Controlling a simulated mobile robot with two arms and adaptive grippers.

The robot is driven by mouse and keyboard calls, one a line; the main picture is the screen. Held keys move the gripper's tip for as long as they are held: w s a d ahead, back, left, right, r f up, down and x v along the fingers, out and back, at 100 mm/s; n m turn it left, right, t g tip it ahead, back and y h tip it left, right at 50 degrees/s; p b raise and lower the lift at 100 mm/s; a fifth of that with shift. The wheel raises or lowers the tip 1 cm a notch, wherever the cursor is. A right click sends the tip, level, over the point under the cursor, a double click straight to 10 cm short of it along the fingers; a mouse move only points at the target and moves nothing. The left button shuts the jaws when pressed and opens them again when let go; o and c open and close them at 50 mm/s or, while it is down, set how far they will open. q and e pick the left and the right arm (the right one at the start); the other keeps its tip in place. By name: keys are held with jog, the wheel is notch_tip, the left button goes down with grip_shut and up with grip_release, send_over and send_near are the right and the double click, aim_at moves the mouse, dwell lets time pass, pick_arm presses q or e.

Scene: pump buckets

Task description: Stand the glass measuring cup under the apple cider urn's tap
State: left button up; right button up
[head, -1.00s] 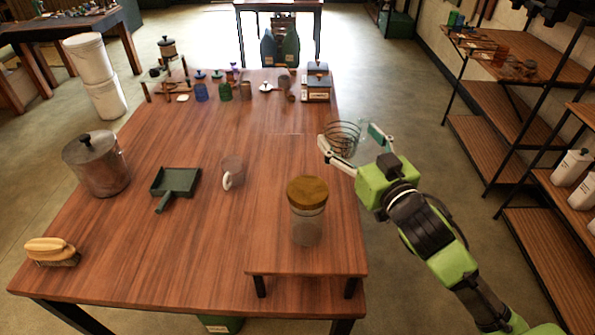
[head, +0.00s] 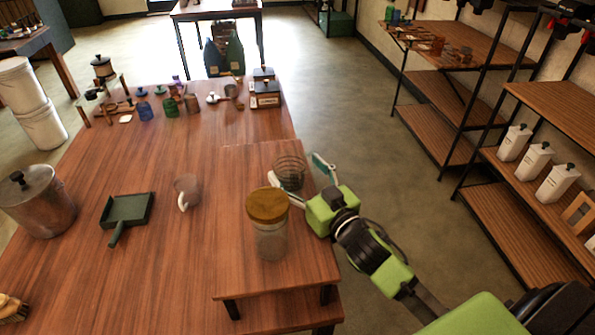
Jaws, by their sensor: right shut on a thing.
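My right gripper (head: 304,178) is shut on a clear vessel with dark rings, which looks like the glass measuring cup (head: 289,172). It holds the cup by its sides, near the right edge of the table and behind the wooden-lidded jar (head: 270,241). I cannot tell whether the cup touches the wood below. The clear jar stands on a raised wooden stand (head: 232,270); it may be the apple cider urn, but no tap is visible. My left gripper is out of view.
A glass mug (head: 187,190) with a white handle and a green dustpan (head: 126,208) are on the table (head: 170,280). A lidded metal pot (head: 38,203) stands at the left. Small jars and boxes line the far end. Shelves (head: 465,170) stand across the floor at right.

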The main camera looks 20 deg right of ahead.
jog(key=shift+f, duration=0.15)
jog(key=o, duration=1.2)
